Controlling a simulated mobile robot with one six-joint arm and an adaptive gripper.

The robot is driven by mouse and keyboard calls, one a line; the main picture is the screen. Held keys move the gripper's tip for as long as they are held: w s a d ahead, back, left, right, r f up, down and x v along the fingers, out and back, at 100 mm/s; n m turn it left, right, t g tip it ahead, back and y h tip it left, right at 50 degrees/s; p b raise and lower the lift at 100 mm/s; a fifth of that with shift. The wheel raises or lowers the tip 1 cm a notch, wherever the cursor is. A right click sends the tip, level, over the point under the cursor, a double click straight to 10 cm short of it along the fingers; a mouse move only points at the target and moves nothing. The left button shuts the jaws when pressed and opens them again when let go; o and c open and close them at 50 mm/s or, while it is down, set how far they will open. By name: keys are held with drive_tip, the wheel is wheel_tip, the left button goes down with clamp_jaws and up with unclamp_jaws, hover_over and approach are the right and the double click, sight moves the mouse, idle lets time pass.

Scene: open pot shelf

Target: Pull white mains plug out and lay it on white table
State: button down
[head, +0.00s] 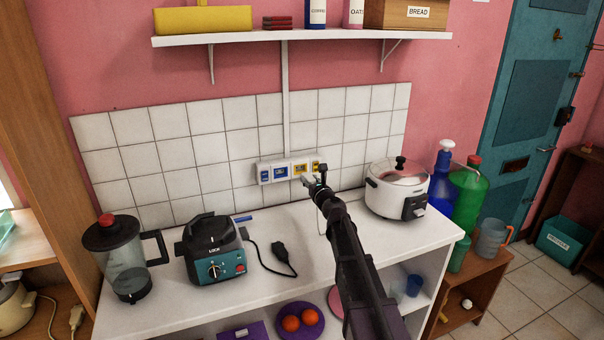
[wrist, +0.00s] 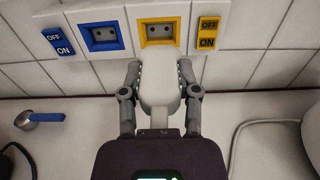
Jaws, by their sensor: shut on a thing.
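The white mains plug (wrist: 160,82) is between the fingers of my gripper (wrist: 160,80), which is shut on it. In the wrist view the plug covers the lower edge of the yellow-framed socket (wrist: 157,33), whose two holes show uncovered. The blue-framed socket (wrist: 104,37) beside it is also empty. In the head view my gripper (head: 316,183) is just in front of the socket strip (head: 262,174), above the white table (head: 330,262). The plug's prongs are hidden from view.
A rice cooker (head: 396,190) stands to the right, with a white cord (wrist: 240,130) near it. A black plug (head: 280,250), a blue-handled scoop (wrist: 40,117), a black-and-teal appliance (head: 213,250) and a blender (head: 117,258) are to the left. The table front is clear between them.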

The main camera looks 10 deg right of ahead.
drive_tip(key=shift+d+f, duration=0.1)
drive_tip(key=shift+d, duration=0.05)
drive_tip(key=shift+d+f+y, duration=0.3)
drive_tip(key=shift+d, duration=0.2)
drive_tip(key=s+d+f+n+g+y+b, duration=0.1)
drive_tip(key=d+f+g, duration=0.1)
drive_tip(key=d, duration=0.2)
drive_tip(key=s+d+f+n+g+y+b, duration=0.1)
drive_tip(key=s+d+f+n+g+y, duration=0.1)
drive_tip(key=d, duration=0.3)
drive_tip(key=s+d+f+n+g+y+b, duration=0.1)
drive_tip(key=d+f+n+g, duration=0.1)
drive_tip(key=d+f, duration=0.2)
drive_tip(key=shift+s+d, duration=0.2)
drive_tip(key=shift+d, duration=0.2)
drive_tip(key=shift+f+b, duration=2.05)
drive_tip(key=shift+b, duration=0.2)
drive_tip(key=shift+c, duration=1.3)
unclamp_jaws()
